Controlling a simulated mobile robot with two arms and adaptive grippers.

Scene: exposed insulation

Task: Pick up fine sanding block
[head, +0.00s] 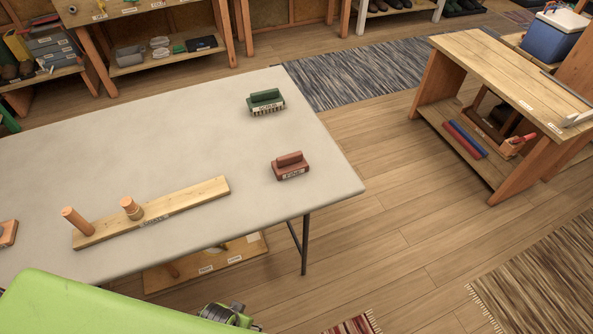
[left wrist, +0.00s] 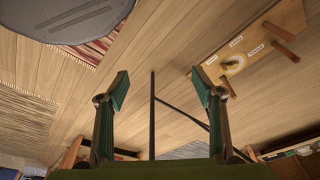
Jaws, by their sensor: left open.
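A red-brown sanding block (head: 290,166) with a raised grip and a white front label lies near the right end of the pale table (head: 200,140) in the head view. A green sanding block (head: 265,102) of similar shape, also labelled, lies farther back. The label print is too small for me to read surely. My left gripper (left wrist: 162,88) is open and empty in the left wrist view, its two fingers wide apart with floor behind them. No sanding block shows in that view. My right gripper is not in view.
A wooden board with two pegs (head: 150,212) lies at the table's front, with a ring on one peg. A wooden bench (head: 505,75) stands to the right across open floor. A low shelf with pegs (left wrist: 255,45) shows below the table. The table's middle is clear.

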